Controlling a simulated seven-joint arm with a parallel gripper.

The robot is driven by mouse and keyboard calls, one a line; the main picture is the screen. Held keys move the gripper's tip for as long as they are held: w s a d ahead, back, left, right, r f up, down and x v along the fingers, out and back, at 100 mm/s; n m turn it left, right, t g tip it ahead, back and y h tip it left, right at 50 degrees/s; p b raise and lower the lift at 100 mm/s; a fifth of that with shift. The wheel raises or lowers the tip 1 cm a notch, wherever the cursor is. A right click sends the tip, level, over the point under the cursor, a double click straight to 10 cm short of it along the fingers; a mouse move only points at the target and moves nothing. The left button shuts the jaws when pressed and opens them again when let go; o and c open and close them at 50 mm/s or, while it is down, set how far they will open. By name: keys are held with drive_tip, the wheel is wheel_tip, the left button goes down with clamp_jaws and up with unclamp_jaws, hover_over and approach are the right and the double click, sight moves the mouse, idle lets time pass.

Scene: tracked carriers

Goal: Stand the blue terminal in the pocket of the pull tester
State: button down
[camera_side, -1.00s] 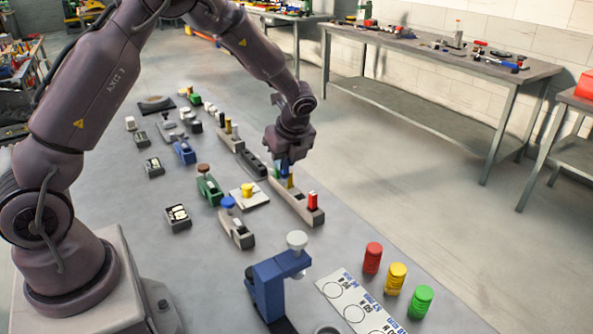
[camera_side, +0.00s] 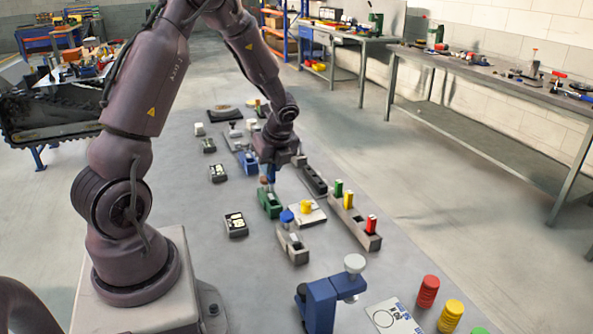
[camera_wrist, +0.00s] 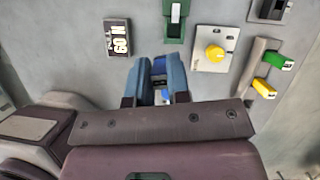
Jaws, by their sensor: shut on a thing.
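In the side view the terminal cannot be told apart from the blue fingertips. The green fixture also shows in the wrist view (camera_wrist: 174,22), beyond the fingertips. Several bench fixtures are in view, and I cannot tell which is the pull tester or see its pocket.
A grey rack (camera_side: 357,225) holds green, yellow and red terminals. A large blue press (camera_side: 320,305) stands at the front.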

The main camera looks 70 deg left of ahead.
sight(273, 174)
drive_tip(key=shift+w+a+f+m+t, duration=0.2)
drive_tip(key=shift+a+f+m, duration=0.2)
drive_tip(key=shift+f, duration=0.35)
drive_tip(key=shift+w+a+f+m+t, duration=0.2)
drive_tip(key=shift+a+f+m, duration=0.2)
drive_tip(key=shift+f, duration=0.35)
drive_tip(key=shift+w+a+f+m+t, duration=0.2)
drive_tip(key=shift+a+f+m, duration=0.15)
drive_tip(key=shift+f, duration=0.4)
drive_tip(key=shift+f, duration=1.6)
idle(1.3)
drive_tip(key=c, duration=0.5)
unclamp_jaws()
drive_tip(key=shift+r, duration=3.5)
